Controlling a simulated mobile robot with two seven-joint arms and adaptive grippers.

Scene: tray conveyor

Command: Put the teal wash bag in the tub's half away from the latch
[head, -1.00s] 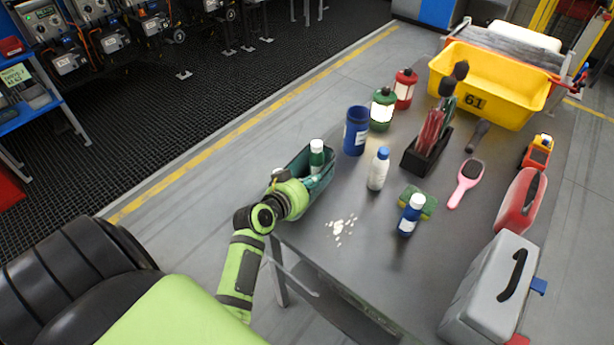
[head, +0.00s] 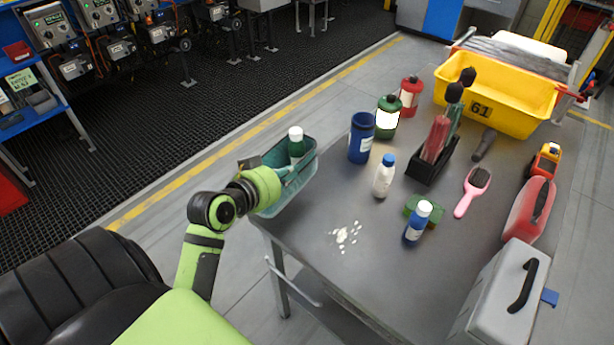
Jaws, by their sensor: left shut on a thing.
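The teal wash bag (head: 296,198) is an open-topped holder at the table's left edge, with a green bottle with a white cap (head: 297,143) standing in it. My left gripper (head: 287,178) reaches in from the left and is shut on the bag; its fingertips are partly hidden. The bag overhangs the table edge; I cannot tell whether its underside touches the table. The yellow tub (head: 519,125), marked 61, is at the far right end. A red fitting (head: 570,93) shows at its right end; I cannot tell whether it is the latch. My right gripper is not in view.
A pink brush (head: 466,203) and grey toolbox (head: 500,300) are at the right. White pieces (head: 345,236) lie near the front.

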